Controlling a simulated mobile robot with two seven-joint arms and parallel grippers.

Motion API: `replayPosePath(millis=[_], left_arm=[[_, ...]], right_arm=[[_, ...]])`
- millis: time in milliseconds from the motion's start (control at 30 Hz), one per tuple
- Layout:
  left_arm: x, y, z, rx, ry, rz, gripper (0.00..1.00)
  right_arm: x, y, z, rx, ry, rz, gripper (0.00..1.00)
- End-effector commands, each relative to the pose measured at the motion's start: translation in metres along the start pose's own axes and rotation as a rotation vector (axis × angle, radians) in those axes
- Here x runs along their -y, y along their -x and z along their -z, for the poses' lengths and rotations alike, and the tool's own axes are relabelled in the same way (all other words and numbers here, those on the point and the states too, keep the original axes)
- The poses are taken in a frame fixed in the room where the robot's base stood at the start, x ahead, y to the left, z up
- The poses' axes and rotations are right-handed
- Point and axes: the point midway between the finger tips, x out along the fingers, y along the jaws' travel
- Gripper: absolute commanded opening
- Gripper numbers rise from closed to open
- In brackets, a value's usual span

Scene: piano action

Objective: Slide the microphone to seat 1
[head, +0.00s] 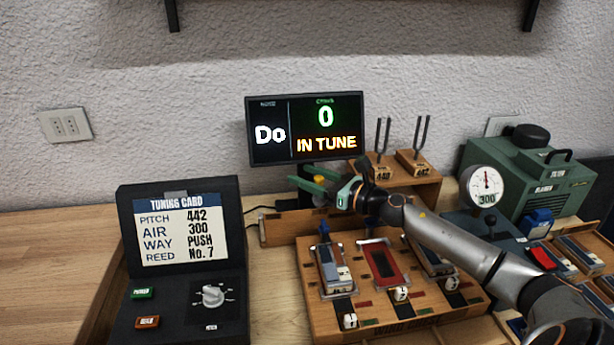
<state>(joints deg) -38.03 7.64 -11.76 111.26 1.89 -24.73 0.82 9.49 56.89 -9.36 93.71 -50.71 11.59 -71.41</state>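My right gripper (298,173) has green fingers, spread apart, above the wooden rail (285,228) behind the reed board. A small yellow-topped piece (320,187) shows between and below the fingers. It may be the microphone, but the gripper partly hides it, and I cannot tell whether the fingers touch it. The reed board (312,290) has several seats with small white number blocks (350,320) along its front, too small to read surely. A blue peg (325,232) stands at its back left. My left gripper is out of view.
A tuning card console (180,260) stands at the left, and a display (305,128) reads "Do 0 IN TUNE". Tuning forks (420,140) stand behind my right arm. A pressure gauge (485,187) and a green bellows box (535,178) are at the right. The far-left tabletop (50,270) is clear.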

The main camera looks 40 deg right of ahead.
Motion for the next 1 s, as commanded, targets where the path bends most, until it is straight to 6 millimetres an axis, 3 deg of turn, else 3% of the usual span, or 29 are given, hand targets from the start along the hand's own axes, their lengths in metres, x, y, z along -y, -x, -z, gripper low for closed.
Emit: replayPosePath(millis=[367,600,1000], left_arm=[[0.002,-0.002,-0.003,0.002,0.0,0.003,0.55],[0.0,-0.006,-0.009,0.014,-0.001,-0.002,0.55],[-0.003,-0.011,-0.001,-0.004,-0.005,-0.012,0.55]], right_arm=[[0.0,0.006,0.002,-0.001,0.0,0.0,0.6],[-0.001,0.029,0.003,-0.003,0.0,-0.001,0.6],[0.0,0.071,0.002,-0.002,-0.003,0.001,0.6]])
